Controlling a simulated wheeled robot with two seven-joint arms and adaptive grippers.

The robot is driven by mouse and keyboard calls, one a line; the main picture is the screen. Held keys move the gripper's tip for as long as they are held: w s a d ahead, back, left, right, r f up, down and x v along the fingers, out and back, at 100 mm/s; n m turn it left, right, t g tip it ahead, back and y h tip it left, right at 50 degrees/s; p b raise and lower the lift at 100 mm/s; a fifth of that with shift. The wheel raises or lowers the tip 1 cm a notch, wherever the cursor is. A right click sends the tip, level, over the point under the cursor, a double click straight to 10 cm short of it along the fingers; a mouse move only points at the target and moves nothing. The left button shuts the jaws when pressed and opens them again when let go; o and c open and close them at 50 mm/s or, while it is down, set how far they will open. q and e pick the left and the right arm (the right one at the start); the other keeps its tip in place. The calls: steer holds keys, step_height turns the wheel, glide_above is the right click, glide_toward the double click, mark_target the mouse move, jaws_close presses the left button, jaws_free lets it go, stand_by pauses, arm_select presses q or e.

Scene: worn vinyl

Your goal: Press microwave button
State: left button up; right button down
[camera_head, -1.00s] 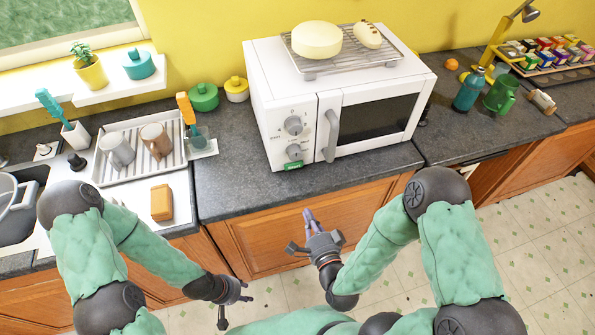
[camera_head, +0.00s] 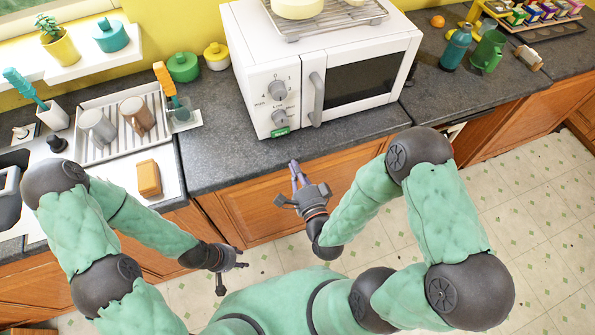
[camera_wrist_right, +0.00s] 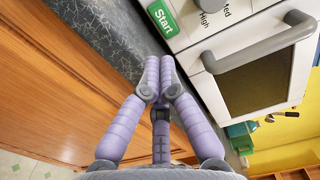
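The white microwave (camera_head: 270,60) stands on the dark counter. Its green Start button (camera_head: 281,132) is at the bottom of the control panel, below two dials. The button also shows in the right wrist view (camera_wrist_right: 163,18), labelled "Start". My right gripper (camera_head: 295,168) points at the microwave from in front of the counter edge, below the button in the head view. In the right wrist view its purple fingers (camera_wrist_right: 165,66) are closed together and empty, their tips apart from the button. My left gripper (camera_head: 232,277) hangs low at the left, fingers spread, empty.
The microwave's handle (camera_head: 317,98) juts out right of the panel. A wire rack (camera_head: 340,24) with food sits on top. A dish rack (camera_head: 105,148) with mugs and an orange sponge (camera_head: 149,178) are at left. The counter's front edge lies near my right gripper.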

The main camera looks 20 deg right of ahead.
mark_target(281, 135)
steer(key=w+b, duration=0.1)
steer(key=w, duration=0.9)
steer(key=shift+a, duration=0.2)
